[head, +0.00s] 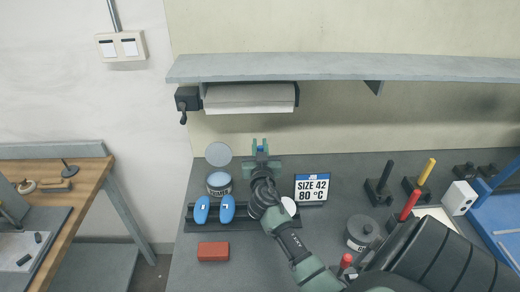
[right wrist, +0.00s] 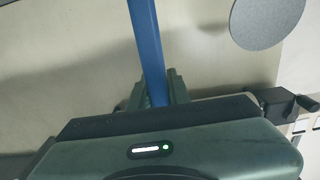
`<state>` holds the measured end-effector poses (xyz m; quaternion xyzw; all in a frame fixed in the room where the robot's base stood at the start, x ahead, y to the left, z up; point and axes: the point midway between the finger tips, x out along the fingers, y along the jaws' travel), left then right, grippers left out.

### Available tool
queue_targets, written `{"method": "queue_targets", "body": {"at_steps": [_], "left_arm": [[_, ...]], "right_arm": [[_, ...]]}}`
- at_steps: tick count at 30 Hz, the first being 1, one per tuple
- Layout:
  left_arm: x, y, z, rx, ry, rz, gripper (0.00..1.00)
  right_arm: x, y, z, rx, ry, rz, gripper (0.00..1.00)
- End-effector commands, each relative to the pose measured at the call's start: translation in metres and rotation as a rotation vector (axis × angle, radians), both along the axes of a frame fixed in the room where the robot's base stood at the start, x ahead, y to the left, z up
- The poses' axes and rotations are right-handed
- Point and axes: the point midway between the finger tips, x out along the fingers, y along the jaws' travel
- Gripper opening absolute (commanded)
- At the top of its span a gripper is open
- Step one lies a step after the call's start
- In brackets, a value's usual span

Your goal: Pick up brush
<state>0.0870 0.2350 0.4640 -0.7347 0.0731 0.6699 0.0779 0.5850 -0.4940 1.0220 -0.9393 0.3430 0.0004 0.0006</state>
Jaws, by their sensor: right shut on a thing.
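My right gripper (head: 260,148) is over the back of the grey worktop, below the paper roll, with its fingers pointing away. It is shut on a blue bar, which I take to be the brush handle (right wrist: 148,50). In the right wrist view the handle runs up from between the fingers (right wrist: 158,92) and leaves the top of the picture. In the head view only a small blue bit shows between the fingers. The bristles do not show. My left gripper is not in view.
A sign (head: 312,187) stands right, a red block (head: 213,251) front left. A shelf (head: 350,68) overhangs the back.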

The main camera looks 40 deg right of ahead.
Motion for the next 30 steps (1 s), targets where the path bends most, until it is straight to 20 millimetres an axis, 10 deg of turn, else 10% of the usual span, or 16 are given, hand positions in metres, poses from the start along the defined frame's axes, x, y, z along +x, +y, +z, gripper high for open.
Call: {"method": "queue_targets", "body": {"at_steps": [30], "left_arm": [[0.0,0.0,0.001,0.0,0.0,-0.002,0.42]], "right_arm": [[0.0,0.0,0.173,-0.002,-0.004,0.001,0.0]]}}
